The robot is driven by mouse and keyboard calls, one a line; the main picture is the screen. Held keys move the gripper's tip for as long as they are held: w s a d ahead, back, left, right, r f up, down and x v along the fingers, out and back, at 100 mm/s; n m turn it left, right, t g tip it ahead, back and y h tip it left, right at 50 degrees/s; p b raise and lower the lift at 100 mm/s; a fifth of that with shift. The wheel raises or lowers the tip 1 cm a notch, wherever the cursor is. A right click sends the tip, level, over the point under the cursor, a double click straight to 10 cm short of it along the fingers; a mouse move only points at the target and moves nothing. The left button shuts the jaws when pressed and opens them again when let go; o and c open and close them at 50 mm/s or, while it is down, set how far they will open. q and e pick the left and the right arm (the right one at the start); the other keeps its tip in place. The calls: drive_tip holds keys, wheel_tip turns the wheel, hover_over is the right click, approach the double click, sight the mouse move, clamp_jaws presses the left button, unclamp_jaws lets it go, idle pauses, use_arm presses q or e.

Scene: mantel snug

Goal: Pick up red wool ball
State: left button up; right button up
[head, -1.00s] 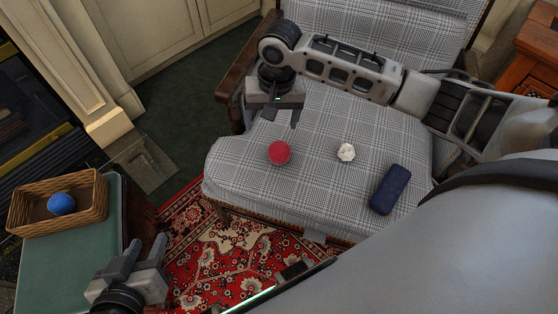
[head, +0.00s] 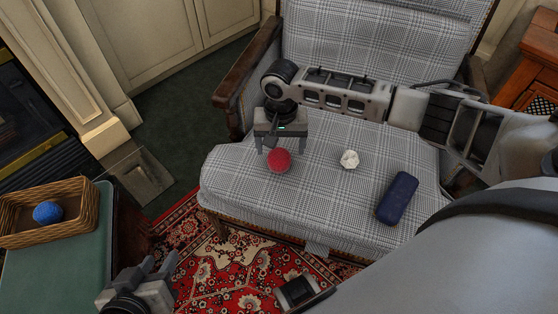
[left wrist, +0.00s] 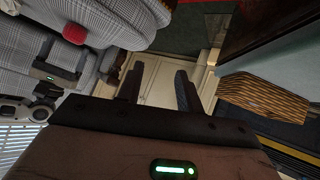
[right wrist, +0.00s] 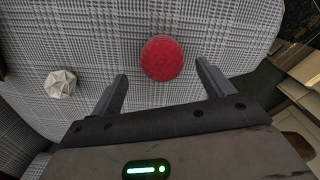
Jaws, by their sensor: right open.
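The red wool ball (head: 279,161) rests on the checked seat of the armchair (head: 235,180), near its left side. My right gripper (head: 281,150) is open just behind and above the ball. In the right wrist view the ball (right wrist: 162,58) shows ahead of the two spread fingertips (right wrist: 162,75), centred between them and not gripped. My left gripper (head: 160,268) is open and empty at the lower left, over the rug and away from the ball. The left wrist view shows its two fingers (left wrist: 160,78) apart, with the ball (left wrist: 75,33) far off at the upper left.
A white faceted object (head: 349,159) and a dark blue case (head: 398,198) lie on the seat right of the ball. A wicker basket (head: 85,222) with a blue ball (head: 47,212) stands on a green-topped table (head: 80,265) at left. A wooden armrest (head: 245,65) is behind my right gripper.

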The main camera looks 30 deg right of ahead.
sight(279, 152)
wheel_tip(279, 152, down, 3)
drive_tip(key=shift+w+a+b, duration=0.15)
drive_tip(key=shift+b, duration=0.6)
drive_tip(key=shift+f, duration=0.75)
drive_tip(key=c, duration=1.1)
use_arm(q)
drive_tip(key=shift+w+d+t, duration=0.15)
drive_tip(key=shift+d+t, duration=0.15)
drive_tip(key=shift+d, duration=0.05)
use_arm(e)
drive_tip(key=shift+o, duration=0.2)
